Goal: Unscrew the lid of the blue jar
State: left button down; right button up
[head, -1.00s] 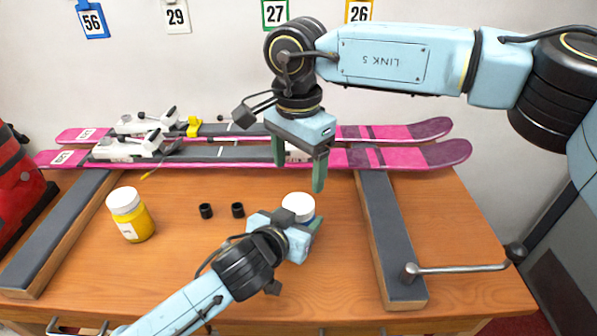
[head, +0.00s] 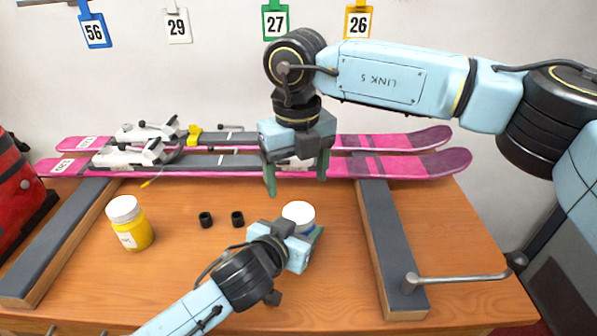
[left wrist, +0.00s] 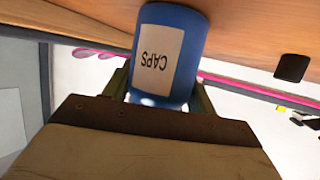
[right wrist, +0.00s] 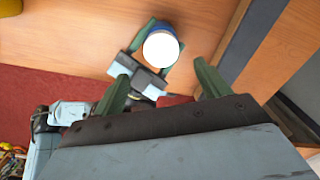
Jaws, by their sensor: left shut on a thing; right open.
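The blue jar (left wrist: 166,52) has a label reading CAPS and stands on the wooden bench. In the head view its white lid (head: 299,215) shows, and most of its body is hidden behind my left gripper (head: 296,240). My left gripper is shut around the jar's body, with a finger on each side in the left wrist view. The lid is on the jar, seen from above in the right wrist view (right wrist: 161,49). My right gripper (head: 296,180) is open and empty, pointing down, above and apart from the lid.
A yellow jar with a white lid (head: 131,224) stands at the left. Two small black cylinders (head: 221,219) stand between the jars. Pink skis (head: 400,162) lie across the back. Grey-topped rails (head: 389,240) flank the middle, and a metal crank handle (head: 455,270) is at the right.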

aim_at(298, 212)
jog(key=m, duration=0.3)
jog(key=shift+m, duration=0.4)
jog(key=m, duration=0.3)
jog(key=shift+m, duration=0.4)
jog(key=m, duration=0.6)
jog(key=shift+d, duration=0.1)
jog(key=shift+m, duration=0.3)
jog(key=shift+f, duration=4)
jog(key=c, duration=1)
